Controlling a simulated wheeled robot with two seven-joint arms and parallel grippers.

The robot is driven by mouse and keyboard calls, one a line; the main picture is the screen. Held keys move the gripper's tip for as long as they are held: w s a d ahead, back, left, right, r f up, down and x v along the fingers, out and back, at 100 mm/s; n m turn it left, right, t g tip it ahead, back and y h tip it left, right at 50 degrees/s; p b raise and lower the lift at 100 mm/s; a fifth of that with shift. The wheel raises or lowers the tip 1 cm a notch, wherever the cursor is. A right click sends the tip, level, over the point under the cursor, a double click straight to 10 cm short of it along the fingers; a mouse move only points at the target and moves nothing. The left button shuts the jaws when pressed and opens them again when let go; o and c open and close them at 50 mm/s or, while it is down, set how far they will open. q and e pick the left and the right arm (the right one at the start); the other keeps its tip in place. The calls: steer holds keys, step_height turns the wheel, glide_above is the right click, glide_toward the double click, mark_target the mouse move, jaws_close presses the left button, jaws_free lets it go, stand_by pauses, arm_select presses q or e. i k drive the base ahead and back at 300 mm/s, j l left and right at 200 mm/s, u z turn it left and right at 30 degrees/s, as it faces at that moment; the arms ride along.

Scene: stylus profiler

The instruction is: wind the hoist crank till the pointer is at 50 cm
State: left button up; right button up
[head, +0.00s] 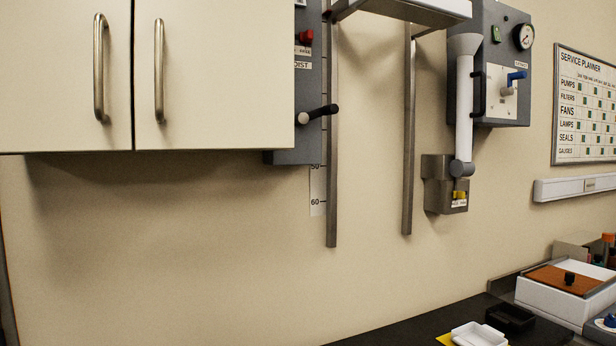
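The hoist crank (318,114) is a dark handle on a pale hub, on the front of a grey hoist panel (285,157) partly hidden by a wall cupboard. The crank handle points right and slightly up. A white scale strip (317,190) below shows "50" and "60"; its upper part is largely hidden. A pale carriage or shelf (420,10) sits high between two vertical metal rails (332,200). I cannot make out the pointer or its reading. Neither of my grippers is in view.
A closed cream cupboard (70,70) with two bar handles covers the upper left. A grey gauge panel (510,100) with a white tube (464,100) is right of the rails. A dark bench (400,338) holds trays and a white box (555,303). The wall below the cupboard is clear.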

mark_target(302, 118)
steer(key=l+u, duration=0.15)
steer(key=u, duration=0.6)
steer(key=l+u, duration=0.4)
steer(key=l, duration=0.3)
steer(key=k+l+u, duration=0.1)
steer(key=l+u, duration=0.35)
steer(key=l, duration=0.25)
steer(key=k+l, duration=0.1)
steer(key=l, duration=0.35)
steer(key=k+l+u, duration=0.1)
steer(key=l, duration=0.35)
steer(key=k+l, duration=0.15)
steer(key=l, duration=0.3)
steer(key=k+l, duration=0.1)
steer(key=l, duration=0.35)
steer(key=k+l+u, duration=0.1)
steer(key=l, duration=0.3)
